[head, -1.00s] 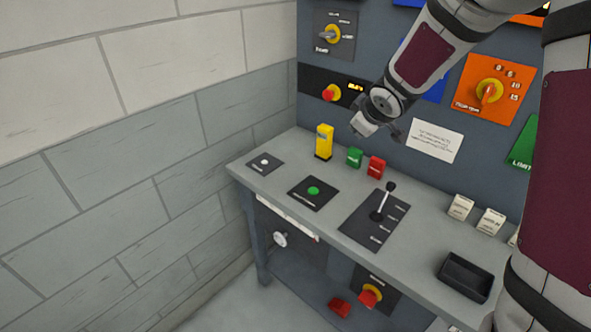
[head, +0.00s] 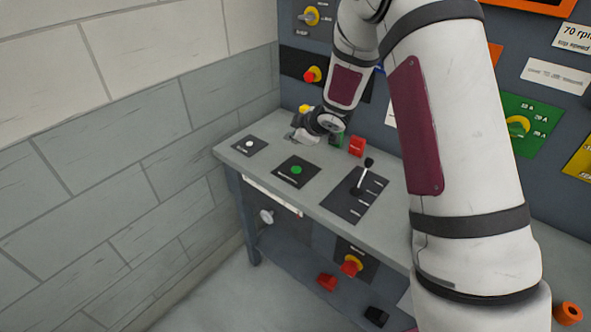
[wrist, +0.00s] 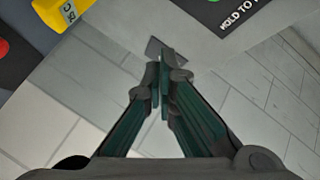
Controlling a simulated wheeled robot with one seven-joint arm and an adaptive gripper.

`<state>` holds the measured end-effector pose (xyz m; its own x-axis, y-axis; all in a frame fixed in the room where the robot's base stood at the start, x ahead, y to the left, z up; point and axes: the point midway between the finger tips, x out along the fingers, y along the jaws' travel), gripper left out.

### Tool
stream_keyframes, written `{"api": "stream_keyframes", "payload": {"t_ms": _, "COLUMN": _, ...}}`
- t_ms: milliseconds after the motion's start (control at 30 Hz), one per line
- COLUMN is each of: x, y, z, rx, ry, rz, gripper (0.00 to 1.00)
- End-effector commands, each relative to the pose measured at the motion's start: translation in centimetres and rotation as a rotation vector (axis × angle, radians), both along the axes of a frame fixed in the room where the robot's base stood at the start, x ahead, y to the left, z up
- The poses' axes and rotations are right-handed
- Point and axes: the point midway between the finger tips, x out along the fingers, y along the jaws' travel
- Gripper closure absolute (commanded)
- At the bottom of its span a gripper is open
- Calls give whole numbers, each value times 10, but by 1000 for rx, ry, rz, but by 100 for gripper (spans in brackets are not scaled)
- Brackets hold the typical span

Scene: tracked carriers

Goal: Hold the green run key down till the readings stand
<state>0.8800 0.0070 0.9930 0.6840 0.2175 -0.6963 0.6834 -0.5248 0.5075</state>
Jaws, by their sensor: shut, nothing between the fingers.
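The green run key (head: 297,170) is a round green button on a black plate (head: 285,179) on the grey worktop. My gripper (head: 296,136) is over the back of the worktop, behind the black plate and apart from the key. In the wrist view my gripper (wrist: 162,72) has its fingers together with nothing between them. The readings cannot be made out.
A yellow block (wrist: 68,12) stands close by my gripper, mostly hidden in the head view. A red block (head: 357,146) and a lever (head: 364,175) are to the right. A white button (head: 249,144) is on the left, near the brick wall (head: 130,150).

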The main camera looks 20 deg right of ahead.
Motion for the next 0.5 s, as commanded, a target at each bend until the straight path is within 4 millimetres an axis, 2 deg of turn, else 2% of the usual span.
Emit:
{"api": "stream_keyframes", "payload": {"t_ms": 167, "x": 1, "y": 1, "z": -15, "rx": 0, "ry": 3, "rz": 1, "gripper": 100}}
{"api": "stream_keyframes", "payload": {"t_ms": 500, "x": 2, "y": 0, "z": -60, "rx": 0, "ry": 3, "rz": -1, "gripper": 100}}
